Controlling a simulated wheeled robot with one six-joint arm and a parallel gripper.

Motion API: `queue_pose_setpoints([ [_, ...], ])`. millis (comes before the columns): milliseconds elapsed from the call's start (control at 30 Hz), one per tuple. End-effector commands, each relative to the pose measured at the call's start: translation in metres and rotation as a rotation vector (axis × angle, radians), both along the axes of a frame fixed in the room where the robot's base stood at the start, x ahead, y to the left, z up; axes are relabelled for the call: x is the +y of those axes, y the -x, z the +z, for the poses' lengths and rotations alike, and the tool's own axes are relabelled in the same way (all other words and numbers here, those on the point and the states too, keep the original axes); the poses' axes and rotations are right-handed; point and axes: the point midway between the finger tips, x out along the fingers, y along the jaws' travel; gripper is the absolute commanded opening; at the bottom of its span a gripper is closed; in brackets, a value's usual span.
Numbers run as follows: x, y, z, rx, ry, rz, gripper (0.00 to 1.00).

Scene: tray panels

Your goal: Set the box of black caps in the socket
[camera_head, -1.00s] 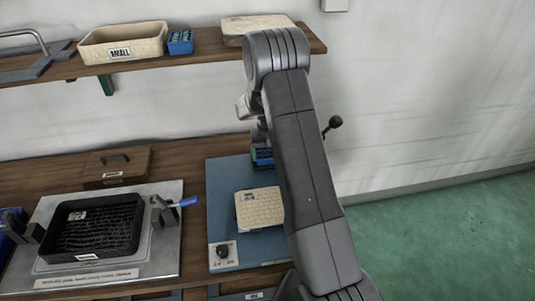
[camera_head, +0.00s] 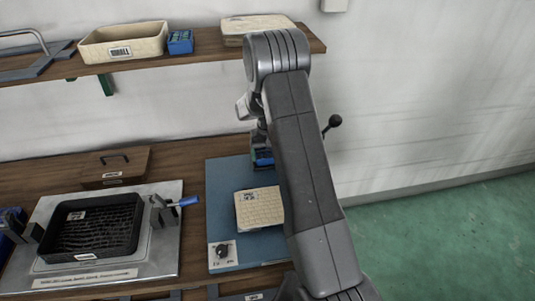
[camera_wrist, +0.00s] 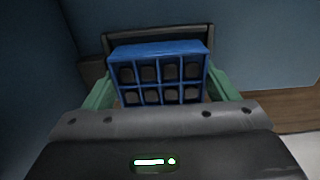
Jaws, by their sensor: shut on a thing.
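The box of black caps (camera_wrist: 158,72) is a blue box with rows of square compartments, each with a dark cap in it. My gripper (camera_wrist: 160,92) has its two green fingers pressed on the left and right sides of this box. The box also shows in the head view (camera_head: 263,158), small and partly hidden by my arm, at the back of the blue panel (camera_head: 227,178). A dark raised frame (camera_wrist: 158,32) stands just behind the box in the wrist view; I cannot tell whether it is the socket, or whether the box touches it.
A cream lidded box (camera_head: 259,208) and a knob plate (camera_head: 222,252) are on the panel's front half. A black tray (camera_head: 94,228) sits left on a metal plate with clamps. A shelf (camera_head: 215,47) above holds a cream bin (camera_head: 122,42) and a small blue box (camera_head: 180,42).

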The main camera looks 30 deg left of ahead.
Motion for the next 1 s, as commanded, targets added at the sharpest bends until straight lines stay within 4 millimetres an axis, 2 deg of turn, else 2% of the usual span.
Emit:
queue_pose_setpoints([
  [33,-0.005,0.007,-0.018,0.024,0.017,-0.004,0.49],
  [333,-0.005,0.007,-0.018,0.023,0.016,-0.004,0.49],
  [367,-0.005,0.007,-0.018,0.023,0.016,-0.004,0.86],
  [433,-0.005,0.007,-0.018,0.023,0.016,-0.004,0.98],
  [600,-0.005,0.007,-0.016,0.022,0.016,-0.004,0.98],
  [733,-0.005,0.007,-0.003,0.020,0.013,-0.004,1.00],
  [867,-0.005,0.007,0.024,0.013,0.008,-0.004,1.00],
  [1000,-0.006,0.006,0.059,0.004,0.002,-0.002,1.00],
])
